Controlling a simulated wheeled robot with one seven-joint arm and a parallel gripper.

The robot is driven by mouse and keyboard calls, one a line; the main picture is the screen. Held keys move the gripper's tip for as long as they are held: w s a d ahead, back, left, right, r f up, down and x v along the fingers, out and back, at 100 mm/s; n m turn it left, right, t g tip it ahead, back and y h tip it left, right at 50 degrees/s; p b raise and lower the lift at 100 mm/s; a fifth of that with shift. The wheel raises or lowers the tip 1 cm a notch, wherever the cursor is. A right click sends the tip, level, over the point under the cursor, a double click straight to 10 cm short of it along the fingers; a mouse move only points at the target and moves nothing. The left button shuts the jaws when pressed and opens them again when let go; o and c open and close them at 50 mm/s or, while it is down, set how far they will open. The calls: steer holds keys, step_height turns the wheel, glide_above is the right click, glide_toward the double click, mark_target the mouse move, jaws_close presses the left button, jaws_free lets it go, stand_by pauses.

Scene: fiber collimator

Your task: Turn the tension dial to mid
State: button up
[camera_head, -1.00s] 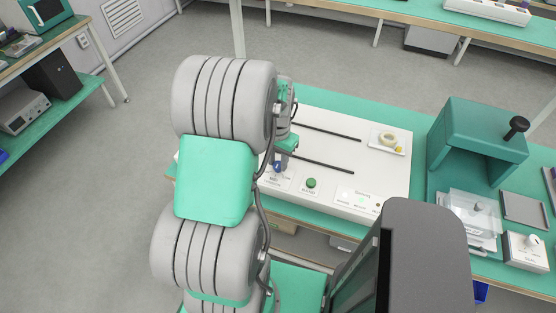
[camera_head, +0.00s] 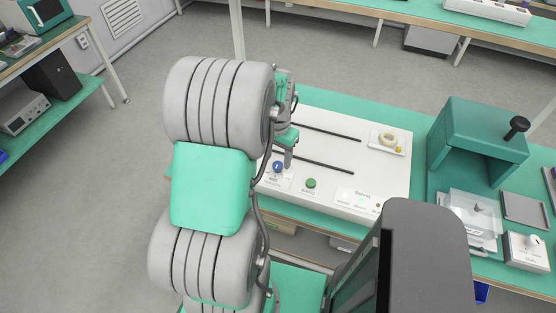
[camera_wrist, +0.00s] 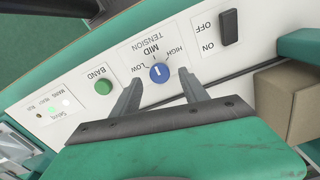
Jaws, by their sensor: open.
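The tension dial (camera_wrist: 158,73) is a blue round knob on a white panel, with LOW, MID and HIGH labels that read upside down in the wrist view. Its short white mark points up in that view, roughly toward MID. The dial also shows in the head view (camera_head: 277,167). My gripper (camera_wrist: 159,76) is open and empty. Its two grey fingers lie to either side of the dial in the wrist view, with gaps to it. In the head view my gripper (camera_head: 290,158) is beside the dial, partly hidden by my arm.
A green button (camera_wrist: 103,87) labelled BAND and a black ON/OFF switch (camera_wrist: 228,26) flank the dial. A brown block (camera_wrist: 285,105) is at the right in the wrist view. A teal box (camera_head: 470,125) stands farther right.

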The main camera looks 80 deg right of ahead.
mark_target(278, 164)
step_height(278, 164, up, 6)
steer(key=shift+f+b, duration=0.1)
steer(key=shift+b, duration=0.2)
